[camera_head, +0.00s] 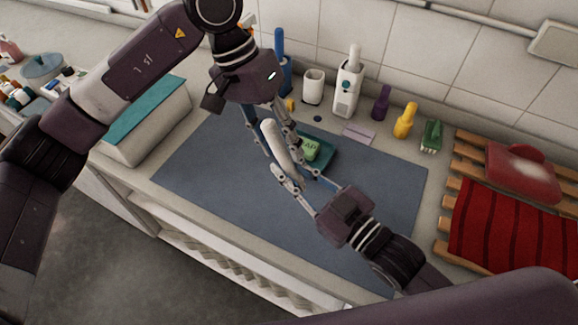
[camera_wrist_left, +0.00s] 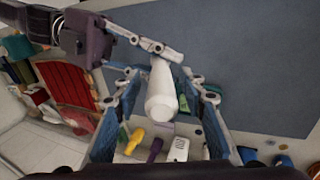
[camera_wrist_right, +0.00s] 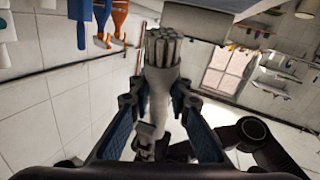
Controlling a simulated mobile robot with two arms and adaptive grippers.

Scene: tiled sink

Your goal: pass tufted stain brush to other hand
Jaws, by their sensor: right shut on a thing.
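The tufted stain brush (camera_head: 276,140) has a smooth white handle and hangs above the blue mat. In the right wrist view its pale bristle tufts (camera_wrist_right: 162,48) point away from the palm. My right gripper (camera_head: 287,165), reaching from the lower right, is shut on the brush; its fingers also show across the handle in the left wrist view. My left gripper (camera_head: 268,128) reaches down from above. In the left wrist view its blue-padded fingers stand apart on both sides of the white handle (camera_wrist_left: 162,95), with gaps visible, so it is open around the brush.
A green sponge (camera_head: 310,148) sits in a teal tray (camera_head: 327,156) behind the grippers. Bottles, a white cup (camera_head: 313,87) and a green brush (camera_head: 431,136) line the wall. A wooden rack with red cloth (camera_head: 510,228) is right. The front of the blue mat (camera_head: 225,200) is clear.

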